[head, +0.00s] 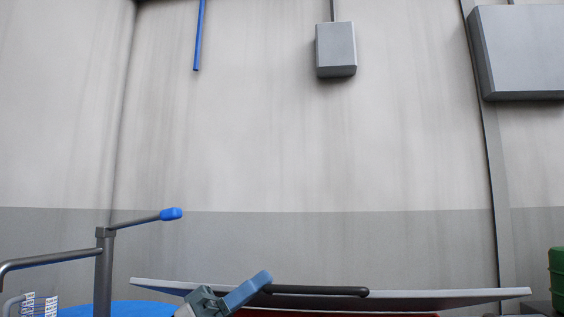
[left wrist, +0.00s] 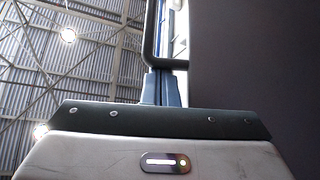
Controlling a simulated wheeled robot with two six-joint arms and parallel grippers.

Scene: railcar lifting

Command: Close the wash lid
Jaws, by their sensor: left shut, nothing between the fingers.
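The wash lid (head: 450,297) shows as a thin grey panel, seen almost edge-on, along the bottom of the head view. A black bar handle (head: 325,291) lies along it. My left gripper (head: 262,278) is shut with its blue-grey fingertips at the left end of this handle. In the left wrist view the shut fingers (left wrist: 162,78) point up to a dark bent bar (left wrist: 149,35), and a large dark surface (left wrist: 250,50) fills the right side. Whether the fingers touch the bar I cannot tell. My right gripper is out of view.
A grey pipe post (head: 104,265) with a blue-tipped lever (head: 171,214) stands left of the lid. A blue rounded surface (head: 120,309) is below it. Red (head: 320,314) shows under the lid, and a green object (head: 557,275) is at the right edge.

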